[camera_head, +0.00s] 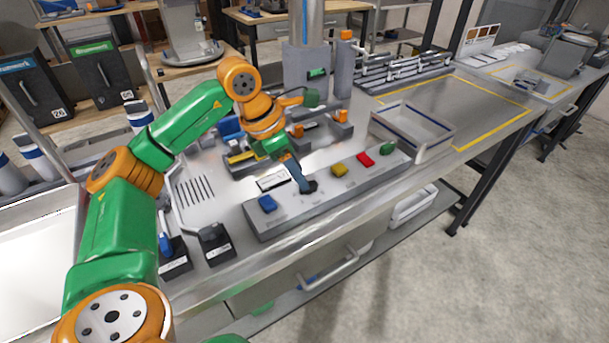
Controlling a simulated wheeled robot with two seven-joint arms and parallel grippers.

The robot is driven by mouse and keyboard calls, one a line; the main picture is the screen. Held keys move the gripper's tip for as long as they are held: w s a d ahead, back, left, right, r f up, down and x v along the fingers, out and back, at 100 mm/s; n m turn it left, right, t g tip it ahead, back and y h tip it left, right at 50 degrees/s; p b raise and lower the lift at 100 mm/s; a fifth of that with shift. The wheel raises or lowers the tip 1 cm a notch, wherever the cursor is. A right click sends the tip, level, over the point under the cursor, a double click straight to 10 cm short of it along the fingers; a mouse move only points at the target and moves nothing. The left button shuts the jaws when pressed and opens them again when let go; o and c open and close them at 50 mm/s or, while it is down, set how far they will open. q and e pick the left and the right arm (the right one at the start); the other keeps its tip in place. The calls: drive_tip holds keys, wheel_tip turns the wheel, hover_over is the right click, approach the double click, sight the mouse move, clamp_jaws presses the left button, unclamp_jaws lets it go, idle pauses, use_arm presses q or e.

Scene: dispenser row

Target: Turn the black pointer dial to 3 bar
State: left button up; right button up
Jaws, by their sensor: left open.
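A long grey block (275,224) on the bench carries a row of coloured dials. The black pointer dial (312,187) is second from the left and is partly hidden by my left gripper (304,185). My left gripper points down with its fingertips at the black dial. Its jaws are open; whether they touch the dial or stand around it I cannot tell. The dial's pointer direction and scale marks are too small to read. My right gripper is not in view.
A blue dial (267,204) is left of the black one; yellow (339,170), red (365,160) and green (388,149) dials are to its right. A grey tray (412,130) stands behind the block's right end. The yellow-marked bench area (480,108) is clear.

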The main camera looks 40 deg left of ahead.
use_arm(q)
drive_tip(key=x, duration=0.2)
drive_tip(key=shift+w+d+f, duration=0.15)
drive_tip(key=shift+w+f, duration=0.1)
drive_tip(key=shift+f, duration=0.05)
drive_tip(key=shift+w+f, duration=0.15)
drive_tip(key=shift+f, duration=0.2)
drive_tip(key=shift+c, duration=1.3)
clamp_jaws()
